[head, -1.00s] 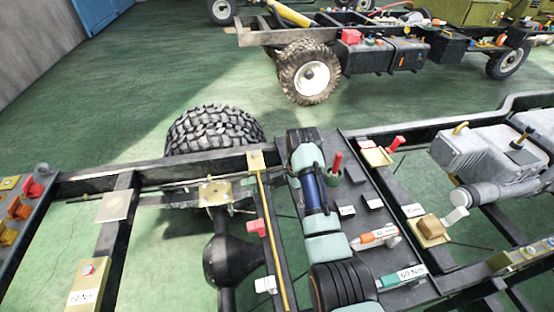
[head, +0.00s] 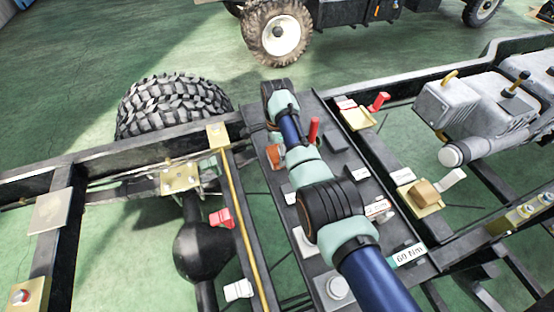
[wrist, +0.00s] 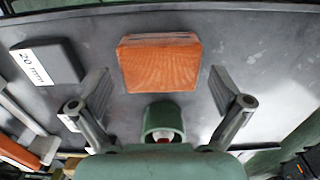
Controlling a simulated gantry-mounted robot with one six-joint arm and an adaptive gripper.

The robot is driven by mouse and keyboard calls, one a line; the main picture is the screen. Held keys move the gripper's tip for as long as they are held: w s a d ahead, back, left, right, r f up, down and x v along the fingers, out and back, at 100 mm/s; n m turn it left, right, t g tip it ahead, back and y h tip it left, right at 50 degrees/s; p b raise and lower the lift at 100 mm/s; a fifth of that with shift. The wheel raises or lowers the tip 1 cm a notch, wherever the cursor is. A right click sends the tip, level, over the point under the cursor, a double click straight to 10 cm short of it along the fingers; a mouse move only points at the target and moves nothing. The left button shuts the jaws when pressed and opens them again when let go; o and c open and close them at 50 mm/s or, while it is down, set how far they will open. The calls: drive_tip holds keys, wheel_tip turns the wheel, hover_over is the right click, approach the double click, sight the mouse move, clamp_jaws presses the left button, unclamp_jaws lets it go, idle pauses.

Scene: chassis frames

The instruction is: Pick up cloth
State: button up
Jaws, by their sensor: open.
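The cloth (wrist: 160,65) is an orange, folded, block-like pad with a ribbed face. It lies on a dark plate in the wrist view, at the upper middle. My gripper (wrist: 158,85) is open, with one grey finger towards each side of the cloth. Gaps show between the cloth and both fingers, and nothing is held. In the head view the cloth (head: 274,157) shows as a small orange patch just left of my arm. My gripper's fingers cannot be made out there.
A dark block marked 20 mm (wrist: 45,64) sits left of the cloth. A red upright handle (head: 314,130) stands close right of my arm. The dark plate bears several labelled parts. A yellow rod (head: 245,220) runs along its left side. Bare plate shows right of the cloth.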

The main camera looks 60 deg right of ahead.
sight(277, 153)
wheel_tip(277, 153, down, 3)
drive_tip(key=shift+r, duration=0.3)
drive_tip(key=c, duration=0.9)
wheel_tip(277, 153, up, 20)
drive_tip(key=p, duration=0.8)
drive_tip(key=o, duration=0.6)
drive_tip(key=c, duration=0.5)
